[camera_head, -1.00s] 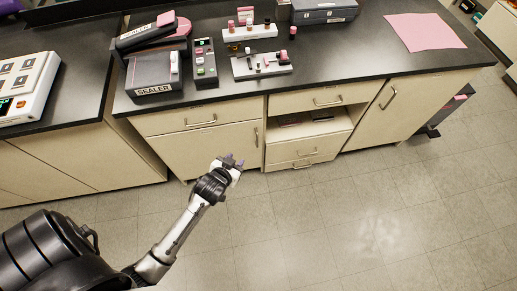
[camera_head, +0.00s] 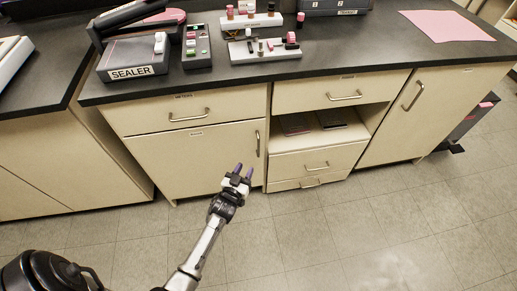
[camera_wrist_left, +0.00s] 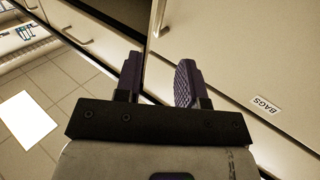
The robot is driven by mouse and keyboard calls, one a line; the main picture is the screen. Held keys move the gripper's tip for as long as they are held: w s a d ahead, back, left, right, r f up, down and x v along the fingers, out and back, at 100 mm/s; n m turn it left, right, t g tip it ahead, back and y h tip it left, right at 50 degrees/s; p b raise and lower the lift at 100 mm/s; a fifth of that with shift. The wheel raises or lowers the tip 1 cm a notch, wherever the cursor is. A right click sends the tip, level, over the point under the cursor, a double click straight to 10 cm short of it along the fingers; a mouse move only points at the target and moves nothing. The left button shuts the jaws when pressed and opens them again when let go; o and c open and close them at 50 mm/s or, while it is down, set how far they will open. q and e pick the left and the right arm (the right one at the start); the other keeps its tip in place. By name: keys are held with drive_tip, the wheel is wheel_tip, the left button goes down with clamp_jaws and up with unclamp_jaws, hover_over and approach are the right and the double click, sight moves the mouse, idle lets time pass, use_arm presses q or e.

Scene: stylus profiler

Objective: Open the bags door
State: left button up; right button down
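The bags door (camera_head: 190,165) is a cream cabinet door below the left drawer, and it looks closed. Its metal handle (camera_head: 258,143) stands upright near its right edge. In the left wrist view the door carries a BAGS label (camera_wrist_left: 265,105), and its handle (camera_wrist_left: 158,18) shows at the top, beyond the fingertips. My left gripper (camera_head: 244,169) is in front of the door's right edge, below the handle and apart from it. Its two purple fingers (camera_wrist_left: 158,78) are spread with nothing between them. My right gripper is not in view.
Right of the door are an open shelf (camera_head: 318,133) and drawers with handles. A drawer (camera_head: 185,110) sits directly above the door. The dark counter (camera_head: 225,80) holds a sealer (camera_head: 138,62) and small racks. The tiled floor (camera_head: 330,235) in front is clear.

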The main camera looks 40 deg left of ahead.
use_arm(q)
drive_tip(key=b, duration=0.5)
hover_over(259, 155)
drive_tip(key=shift+w+a+b, duration=0.2)
drive_tip(key=shift+a+b, duration=0.05)
drive_tip(key=shift+b, duration=0.05)
drive_tip(key=shift+c, duration=0.2)
clamp_jaws()
